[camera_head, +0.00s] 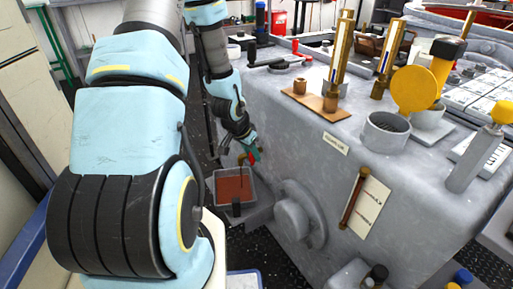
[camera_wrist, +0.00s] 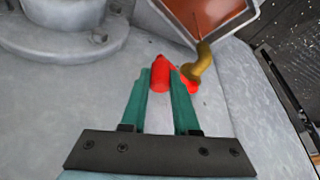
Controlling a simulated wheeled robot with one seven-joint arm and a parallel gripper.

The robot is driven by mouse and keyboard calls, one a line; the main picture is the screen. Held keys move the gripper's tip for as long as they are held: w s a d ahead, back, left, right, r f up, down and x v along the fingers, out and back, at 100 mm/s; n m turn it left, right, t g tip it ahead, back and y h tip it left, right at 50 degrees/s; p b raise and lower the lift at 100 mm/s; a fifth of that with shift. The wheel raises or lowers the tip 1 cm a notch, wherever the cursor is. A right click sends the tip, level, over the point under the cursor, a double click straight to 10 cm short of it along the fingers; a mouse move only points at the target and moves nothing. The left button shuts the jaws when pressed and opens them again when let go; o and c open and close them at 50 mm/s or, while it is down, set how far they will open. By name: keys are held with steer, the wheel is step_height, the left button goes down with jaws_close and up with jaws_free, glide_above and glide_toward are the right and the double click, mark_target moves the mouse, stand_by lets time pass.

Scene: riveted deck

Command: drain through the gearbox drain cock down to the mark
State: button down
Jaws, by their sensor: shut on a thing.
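The gearbox (camera_head: 290,150) is a large grey casing. Its drain cock has a red handle (camera_wrist: 160,76) and a curved brass spout (camera_wrist: 198,66). My gripper (camera_head: 251,156), with green fingers (camera_wrist: 163,88), is shut on the red handle. A grey tray (camera_head: 219,196) holding red-brown liquid is below the spout; its rim also shows in the wrist view (camera_wrist: 177,33). A thin line runs from the spout to the liquid, perhaps a stream. A sight gauge (camera_head: 352,200) with a brown tube stands beside a pale plate (camera_head: 370,210); its level and mark are too small to read.
A round grey boss (camera_head: 297,217) projects from the casing near the tray. On top stand brass-framed gauges (camera_head: 341,50), a yellow disc cap (camera_head: 414,91) and an open filler neck (camera_head: 386,132). Dark riveted deck (camera_head: 262,255) shows beneath.

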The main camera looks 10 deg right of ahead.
steer(key=shift+a+m+p, duration=0.3)
steer(key=shift+m+p, duration=0.1)
steer(key=c, duration=0.6)
jaws_free()
steer(key=shift+c, duration=0.2)
steer(key=shift+r, duration=0.1)
steer(key=p+v, duration=0.3)
steer(key=v, duration=0.7)
steer(key=shift+a+r, duration=0.2)
steer(key=shift+a, duration=0.1)
